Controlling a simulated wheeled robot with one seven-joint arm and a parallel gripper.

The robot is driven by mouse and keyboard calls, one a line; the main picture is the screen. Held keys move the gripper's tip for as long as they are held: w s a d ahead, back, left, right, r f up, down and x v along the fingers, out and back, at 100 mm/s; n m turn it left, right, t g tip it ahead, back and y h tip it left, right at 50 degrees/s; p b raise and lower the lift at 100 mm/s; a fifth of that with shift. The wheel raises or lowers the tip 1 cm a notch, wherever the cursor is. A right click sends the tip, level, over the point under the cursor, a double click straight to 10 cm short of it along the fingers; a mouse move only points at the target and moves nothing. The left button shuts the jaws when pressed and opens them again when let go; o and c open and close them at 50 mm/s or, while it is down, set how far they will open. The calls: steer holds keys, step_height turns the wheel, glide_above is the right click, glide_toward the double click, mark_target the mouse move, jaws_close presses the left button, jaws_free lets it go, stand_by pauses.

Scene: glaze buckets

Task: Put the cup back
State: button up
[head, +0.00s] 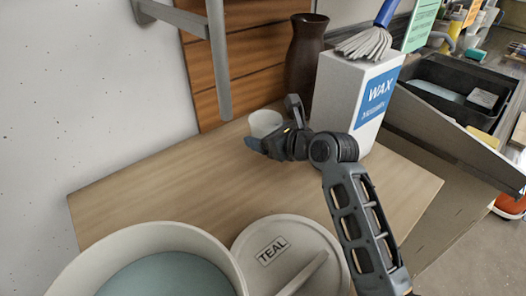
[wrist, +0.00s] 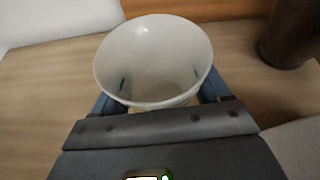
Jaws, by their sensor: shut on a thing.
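A white cup (head: 265,123) is at the far part of the wooden table (head: 150,190), left of the wax box. In the wrist view the cup (wrist: 153,62) is upright, with its open mouth facing the camera, and looks empty. My gripper (head: 256,141) is shut on the cup, with one blue finger on each side of it in the wrist view (wrist: 158,100). The lower part of the cup is hidden behind the gripper. I cannot tell whether its base touches the table.
A white box marked WAX (head: 345,100) with a brush (head: 365,44) on top stands right of the gripper. A dark brown vase (head: 304,55) stands behind. A bucket of teal glaze (head: 165,277) and its lid marked TEAL (head: 275,248) are in front. The table's left part is clear.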

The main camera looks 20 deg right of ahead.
steer(key=shift+f, duration=2.7)
steer(key=shift+f, duration=0.1)
steer(key=o, duration=1.3)
steer(key=v, duration=1.2)
